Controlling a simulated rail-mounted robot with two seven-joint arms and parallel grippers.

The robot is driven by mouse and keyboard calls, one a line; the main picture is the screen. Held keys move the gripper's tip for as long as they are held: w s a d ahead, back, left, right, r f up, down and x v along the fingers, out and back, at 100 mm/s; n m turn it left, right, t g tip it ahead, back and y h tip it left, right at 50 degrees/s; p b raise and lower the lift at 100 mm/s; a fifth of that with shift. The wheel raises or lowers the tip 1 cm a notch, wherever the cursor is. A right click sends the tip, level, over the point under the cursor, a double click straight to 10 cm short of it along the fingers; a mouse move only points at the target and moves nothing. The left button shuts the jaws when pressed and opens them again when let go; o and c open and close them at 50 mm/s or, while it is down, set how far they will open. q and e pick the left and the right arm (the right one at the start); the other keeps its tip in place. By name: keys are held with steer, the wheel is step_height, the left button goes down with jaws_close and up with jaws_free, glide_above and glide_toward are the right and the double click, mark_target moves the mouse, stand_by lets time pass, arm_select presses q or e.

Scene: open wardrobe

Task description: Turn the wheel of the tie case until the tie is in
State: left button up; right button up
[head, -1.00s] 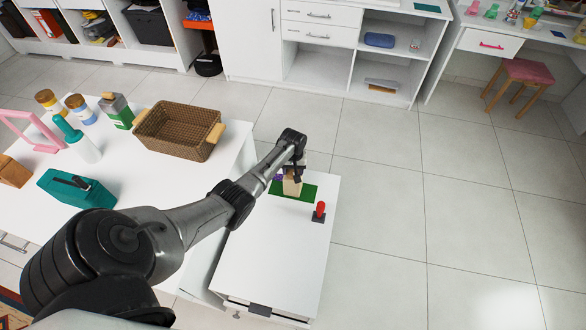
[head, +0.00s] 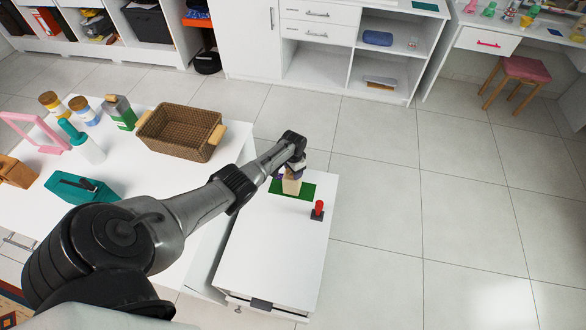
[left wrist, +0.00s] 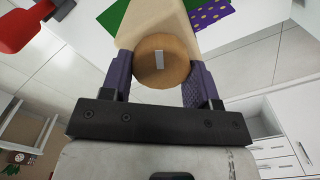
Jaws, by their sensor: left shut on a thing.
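The pale wooden tie case (head: 292,187) stands on a green mat (head: 308,191) on the low white cabinet. In the left wrist view the case (left wrist: 150,22) has a round brown wheel (left wrist: 164,62) with a grey mark on its face. My left gripper (head: 294,174) is at the case; in the left wrist view its two fingers (left wrist: 163,85) are shut on the wheel, one on each side. The purple tie (left wrist: 212,14) with yellow dots shows outside the case, beside it. How much is inside is hidden. My right gripper is out of view.
A red-topped knob on a dark base (head: 318,209) stands near the case, on the cabinet top (head: 270,245). The floor at right is clear.

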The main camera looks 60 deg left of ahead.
arm_select(q)
steer(key=m, duration=0.4)
steer(key=shift+d+m, duration=0.1)
steer(key=shift+m, duration=0.2)
steer(key=m, duration=0.4)
steer(key=shift+d+m, duration=0.1)
steer(key=shift+m, duration=0.2)
steer(key=m, duration=0.4)
steer(key=shift+s+m+b, duration=0.1)
steer(key=shift+m+b, duration=0.2)
steer(key=shift+s+d+m+b, duration=0.1)
steer(key=shift+m+b, duration=0.3)
steer(key=shift+m, duration=1.8)
steer(key=o, duration=0.9)
steer(key=shift+o, duration=0.2)
steer(key=shift+r, duration=0.1)
